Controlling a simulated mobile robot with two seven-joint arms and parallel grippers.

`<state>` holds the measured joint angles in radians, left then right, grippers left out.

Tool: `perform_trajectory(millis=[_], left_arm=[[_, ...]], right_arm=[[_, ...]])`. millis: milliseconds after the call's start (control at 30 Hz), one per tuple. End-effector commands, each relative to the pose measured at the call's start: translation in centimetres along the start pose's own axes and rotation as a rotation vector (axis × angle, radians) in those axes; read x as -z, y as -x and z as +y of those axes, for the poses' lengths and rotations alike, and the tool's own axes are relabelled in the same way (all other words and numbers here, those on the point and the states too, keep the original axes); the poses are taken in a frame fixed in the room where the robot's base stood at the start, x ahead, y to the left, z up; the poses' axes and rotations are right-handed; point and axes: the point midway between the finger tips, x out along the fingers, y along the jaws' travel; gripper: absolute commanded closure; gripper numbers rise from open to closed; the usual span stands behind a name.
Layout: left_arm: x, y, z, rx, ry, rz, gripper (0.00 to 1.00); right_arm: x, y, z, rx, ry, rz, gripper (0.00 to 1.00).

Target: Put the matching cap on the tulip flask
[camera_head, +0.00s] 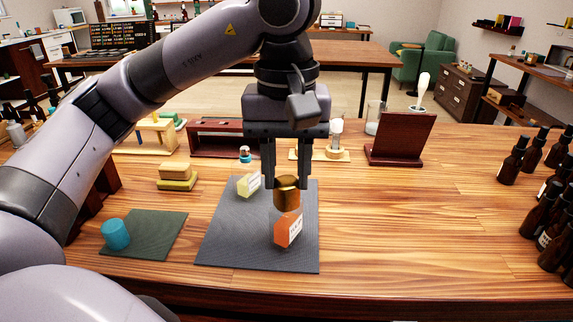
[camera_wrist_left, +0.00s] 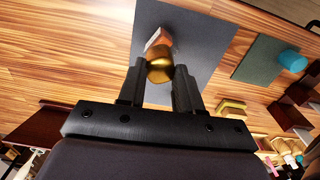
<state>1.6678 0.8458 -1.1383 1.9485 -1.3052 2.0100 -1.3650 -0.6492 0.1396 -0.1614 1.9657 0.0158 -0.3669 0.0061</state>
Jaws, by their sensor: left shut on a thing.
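My left gripper (camera_head: 288,187) is shut on a gold cap-like piece (camera_head: 287,195), which also shows between the fingertips in the wrist view (camera_wrist_left: 160,69). The piece is directly above an orange flask-like object with a white label (camera_head: 287,231) on the dark grey mat (camera_head: 225,245). I cannot tell whether the two touch. A pale yellow labelled object (camera_head: 247,185) stands farther back on the mat. A teal cylinder (camera_head: 115,234) sits on a green mat (camera_head: 160,240) at the left. I cannot read which flask is the tulip one. My right gripper is not in view.
A stacked yellow and tan block (camera_head: 176,176) stands behind the green mat. A dark red stand (camera_head: 400,140) and a small wooden rack with glassware (camera_head: 322,155) stand at the back. Several brown bottles (camera_head: 512,158) line the right edge. The table right of the mat is clear.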

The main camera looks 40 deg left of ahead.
Motion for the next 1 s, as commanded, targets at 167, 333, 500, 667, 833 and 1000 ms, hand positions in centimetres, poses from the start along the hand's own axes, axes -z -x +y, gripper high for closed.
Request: perform_trajectory(millis=[167,333,500,667,833,1000], left_arm=[[0.0,-0.1,0.0,0.001,0.0,0.0,0.93],[0.0,-0.1,0.0,0.001,0.0,-0.001,0.36],[0.0,-0.1,0.0,0.001,0.0,0.0,0.36],[0.0,0.4,0.0,0.0,0.0,0.001,0.36],[0.0,2.4,0.0,-0.001,0.001,0.003,0.36],[0.0,4.9,0.0,-0.001,0.001,0.003,0.36]], right_arm=[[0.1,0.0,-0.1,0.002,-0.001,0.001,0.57],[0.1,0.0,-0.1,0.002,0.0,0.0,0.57],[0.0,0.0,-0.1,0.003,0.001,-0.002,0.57],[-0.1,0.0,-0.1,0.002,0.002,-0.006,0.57],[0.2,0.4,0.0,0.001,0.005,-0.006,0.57],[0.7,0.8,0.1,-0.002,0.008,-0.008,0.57]])
